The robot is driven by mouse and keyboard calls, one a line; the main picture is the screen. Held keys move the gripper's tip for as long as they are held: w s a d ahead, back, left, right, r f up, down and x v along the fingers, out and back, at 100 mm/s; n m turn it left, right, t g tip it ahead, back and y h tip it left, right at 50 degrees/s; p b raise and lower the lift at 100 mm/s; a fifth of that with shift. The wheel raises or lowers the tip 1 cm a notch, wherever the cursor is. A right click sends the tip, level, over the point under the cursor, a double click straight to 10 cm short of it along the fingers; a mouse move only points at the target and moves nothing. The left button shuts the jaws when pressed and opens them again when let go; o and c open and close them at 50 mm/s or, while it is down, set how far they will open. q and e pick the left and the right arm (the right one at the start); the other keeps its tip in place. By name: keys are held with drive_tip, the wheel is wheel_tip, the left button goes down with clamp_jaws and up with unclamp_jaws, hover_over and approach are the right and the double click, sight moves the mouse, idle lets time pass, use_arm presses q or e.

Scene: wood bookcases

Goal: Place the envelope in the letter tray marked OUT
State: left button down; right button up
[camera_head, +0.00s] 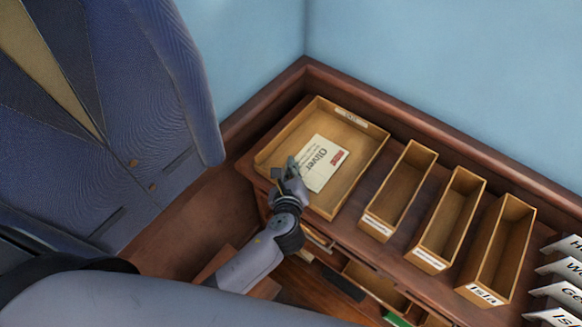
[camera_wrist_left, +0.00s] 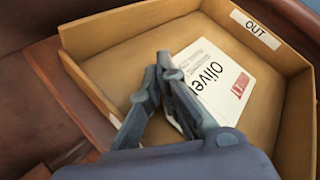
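The white envelope (camera_head: 324,165), with "Oliver" and a red mark on it, is inside the wide wooden tray (camera_head: 370,151). The tray's label reads OUT in the left wrist view (camera_wrist_left: 256,29). My left gripper (camera_head: 291,168) is at the envelope's near-left edge, over the tray. In the left wrist view its fingers (camera_wrist_left: 157,68) are close together at that edge and look shut on the envelope (camera_wrist_left: 226,86); one finger covers part of it. Whether the envelope touches the tray floor is hard to tell. My right gripper is not in view.
Several narrow wooden trays (camera_head: 399,190) with name labels stand right of the OUT tray; one reads Isla (camera_head: 486,295). More white labelled pieces (camera_head: 560,290) are at the far right. Blue walls close the back.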

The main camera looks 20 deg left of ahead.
use_arm(q)
drive_tip(key=c, duration=2.3)
unclamp_jaws()
drive_tip(key=shift+f, duration=0.1)
drive_tip(key=shift+o, duration=1.1)
drive_tip(key=shift+r, duration=0.2)
drive_tip(key=shift+s+d, duration=0.1)
drive_tip(key=shift+s, duration=0.3)
drive_tip(key=b+v, duration=0.1)
drive_tip(key=v, duration=1)
drive_tip(key=shift+r, duration=0.2)
